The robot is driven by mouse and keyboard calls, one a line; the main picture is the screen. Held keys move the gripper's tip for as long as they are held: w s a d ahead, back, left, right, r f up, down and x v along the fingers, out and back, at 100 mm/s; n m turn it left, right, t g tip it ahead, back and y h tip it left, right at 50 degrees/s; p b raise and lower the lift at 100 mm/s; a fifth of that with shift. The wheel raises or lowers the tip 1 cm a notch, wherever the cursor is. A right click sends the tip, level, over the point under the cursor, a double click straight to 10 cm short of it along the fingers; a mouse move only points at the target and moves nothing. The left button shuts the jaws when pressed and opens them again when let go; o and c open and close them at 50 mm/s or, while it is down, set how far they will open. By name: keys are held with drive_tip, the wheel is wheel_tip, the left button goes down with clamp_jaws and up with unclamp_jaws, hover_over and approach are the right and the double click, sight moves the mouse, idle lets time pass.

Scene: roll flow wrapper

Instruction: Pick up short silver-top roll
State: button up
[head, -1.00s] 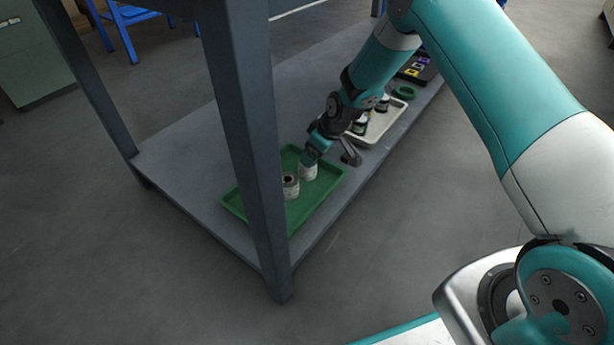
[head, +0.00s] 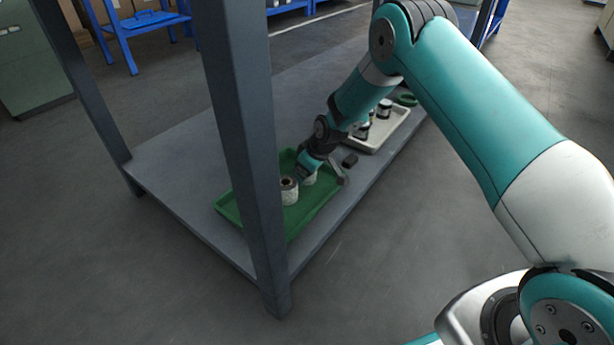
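The green tray (head: 306,222) lies on the lower shelf, partly hidden by the table leg. A short pale roll with a dark hole in its top (head: 289,191) stands upright in it. A second pale roll (head: 309,179) stands just to its right, mostly hidden by my gripper. My gripper (head: 318,179) is low over the tray's right part, close to the second roll. Its fingertips are small and partly hidden, so I cannot tell whether it is open or touches that roll. I cannot tell which roll has a silver top.
A white tray (head: 378,143) on the shelf to the right holds several dark items with light tops (head: 384,108). A small black object (head: 349,160) lies between the trays. A green ring (head: 406,99) is farther back. The thick table leg (head: 243,150) stands in front. The left shelf is clear.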

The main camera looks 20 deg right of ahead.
drive_tip(key=shift+s+a+f, duration=0.1)
drive_tip(key=shift+s+f, duration=0.15)
drive_tip(key=shift+f, duration=0.05)
drive_tip(key=c, duration=1.1)
